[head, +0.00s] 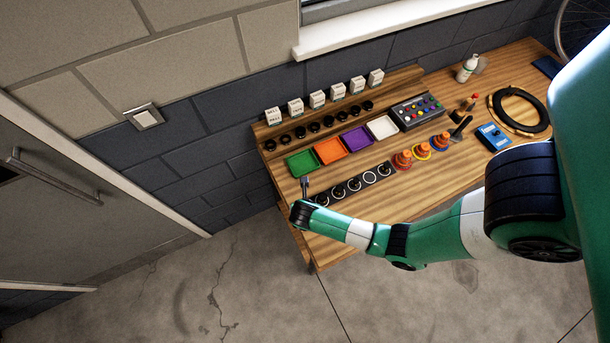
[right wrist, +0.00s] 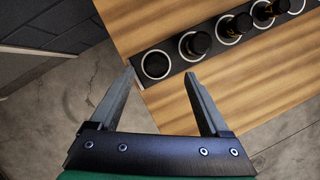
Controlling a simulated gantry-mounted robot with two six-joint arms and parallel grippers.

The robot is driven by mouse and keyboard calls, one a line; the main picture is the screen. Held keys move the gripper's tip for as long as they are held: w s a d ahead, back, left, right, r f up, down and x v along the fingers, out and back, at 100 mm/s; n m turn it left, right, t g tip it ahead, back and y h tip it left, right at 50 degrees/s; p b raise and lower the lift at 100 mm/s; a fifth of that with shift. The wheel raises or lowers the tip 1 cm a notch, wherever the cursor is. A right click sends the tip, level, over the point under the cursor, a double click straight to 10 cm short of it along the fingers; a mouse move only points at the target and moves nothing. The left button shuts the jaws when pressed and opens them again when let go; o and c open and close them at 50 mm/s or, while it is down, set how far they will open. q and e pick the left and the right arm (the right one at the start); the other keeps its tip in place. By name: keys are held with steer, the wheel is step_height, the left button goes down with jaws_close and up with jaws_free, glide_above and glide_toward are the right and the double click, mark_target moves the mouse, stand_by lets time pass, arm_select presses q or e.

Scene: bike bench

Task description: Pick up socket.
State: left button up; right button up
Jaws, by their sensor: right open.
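A black rail (head: 346,189) with several white-ringed round places lies on the wooden bench; it also crosses the top of the right wrist view (right wrist: 175,57). In the right wrist view, a black socket (right wrist: 197,43) stands upright in a ring, with further sockets (right wrist: 231,23) along the rail to the upper right. The ring at the rail's near end (right wrist: 156,65) looks flat and dark, with no socket visible standing in it. My right gripper (head: 305,186) is open and empty beside this end; both fingers show in the right wrist view (right wrist: 161,78). My left gripper is not in view.
Green (head: 301,162), orange (head: 330,151), purple (head: 356,139) and white trays (head: 382,127) lie behind the rail. White boxes (head: 317,98) stand on a ledge at the back. Orange cones (head: 402,160) and a blue box (head: 493,136) are to the right.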

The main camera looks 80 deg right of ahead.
steer(key=x, duration=0.1)
steer(key=b+x, duration=0.1)
steer(key=x, duration=0.3)
steer(key=shift+w+f+b, duration=0.1)
steer(key=shift+w+b, duration=0.2)
steer(key=shift+c, duration=0.2)
jaws_close()
